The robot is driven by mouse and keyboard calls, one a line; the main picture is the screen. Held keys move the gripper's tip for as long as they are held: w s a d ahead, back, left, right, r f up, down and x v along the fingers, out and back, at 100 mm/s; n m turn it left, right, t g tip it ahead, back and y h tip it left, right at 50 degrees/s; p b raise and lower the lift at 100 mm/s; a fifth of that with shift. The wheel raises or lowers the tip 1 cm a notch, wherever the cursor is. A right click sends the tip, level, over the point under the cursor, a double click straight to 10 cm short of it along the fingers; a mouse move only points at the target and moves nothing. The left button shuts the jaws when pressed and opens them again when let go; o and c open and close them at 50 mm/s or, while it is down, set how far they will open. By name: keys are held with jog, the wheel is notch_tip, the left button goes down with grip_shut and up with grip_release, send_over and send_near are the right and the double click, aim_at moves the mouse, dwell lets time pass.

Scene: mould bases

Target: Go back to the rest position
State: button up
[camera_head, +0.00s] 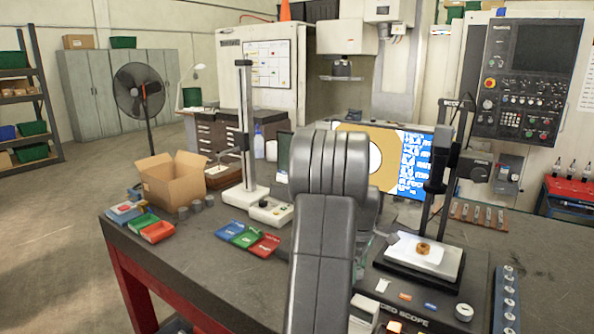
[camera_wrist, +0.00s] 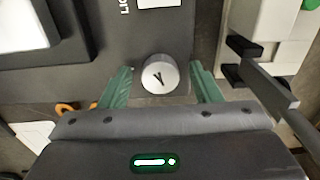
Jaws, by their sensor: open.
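My gripper (camera_wrist: 160,70) is open in the wrist view, with its two green fingers spread apart. A round white knob (camera_wrist: 160,74) with a dark mark shows between the fingers. I cannot tell how far the fingers are from it, but neither finger appears to touch it. In the head view my own arm fills the middle and hides the gripper. A brass-coloured ring part (camera_head: 424,249) rests on the white plate of the microscope stand (camera_head: 395,268), to the right of my arm.
A monitor (camera_head: 413,165) stands behind my arm. A machine control panel (camera_head: 520,85) hangs at the right. Open floor lies to the left.

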jog(key=n, duration=0.6)
jog(key=shift+r+n+b, duration=0.3)
jog(key=shift+r, duration=1.6)
jog(key=shift+r, duration=0.1)
